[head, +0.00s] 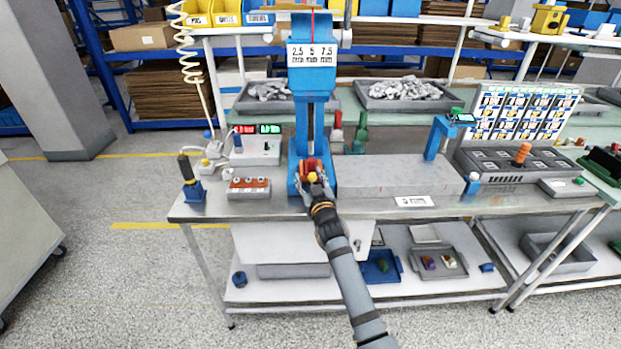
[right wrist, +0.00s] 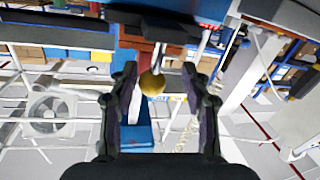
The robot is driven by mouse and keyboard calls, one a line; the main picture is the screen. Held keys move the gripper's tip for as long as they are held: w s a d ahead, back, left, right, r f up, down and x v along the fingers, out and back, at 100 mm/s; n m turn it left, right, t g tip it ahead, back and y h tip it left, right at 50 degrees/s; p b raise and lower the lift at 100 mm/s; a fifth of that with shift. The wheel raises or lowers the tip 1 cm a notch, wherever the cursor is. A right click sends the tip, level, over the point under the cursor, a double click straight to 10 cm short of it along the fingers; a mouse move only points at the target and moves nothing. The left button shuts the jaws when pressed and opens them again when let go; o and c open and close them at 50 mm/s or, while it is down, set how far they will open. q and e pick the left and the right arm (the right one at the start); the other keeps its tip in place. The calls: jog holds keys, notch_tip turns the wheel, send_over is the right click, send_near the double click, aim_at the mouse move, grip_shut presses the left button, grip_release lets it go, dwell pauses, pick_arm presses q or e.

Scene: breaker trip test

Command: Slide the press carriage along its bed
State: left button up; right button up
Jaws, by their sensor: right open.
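The blue press (head: 310,115) stands upright at the left end of a long grey bed (head: 400,176) on the workbench. It carries a 2.5, 5, 7.5 scale plate (head: 312,54). A red part with a yellow ball knob (head: 312,177) is low on the press front. My right gripper (head: 316,186) is at this knob and partly hides it. In the right wrist view, the gold ball (right wrist: 152,83) lies between the open fingers (right wrist: 162,97), nearer the left one, with gaps visible. The press foot is partly hidden by my gripper. My left gripper is not in view.
A small blue stand (head: 192,182), a red-topped box (head: 249,188) and a display unit (head: 257,147) are left of the press. A blue post (head: 437,139) stands at the bed's right end, near a console (head: 515,163). Grey part trays (head: 404,95) are behind.

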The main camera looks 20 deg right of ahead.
jog(key=shift+d, duration=0.1)
jog(key=shift+s, duration=0.2)
jog(key=s+a, duration=0.1)
jog(key=s, duration=1)
jog(key=shift+s, duration=0.3)
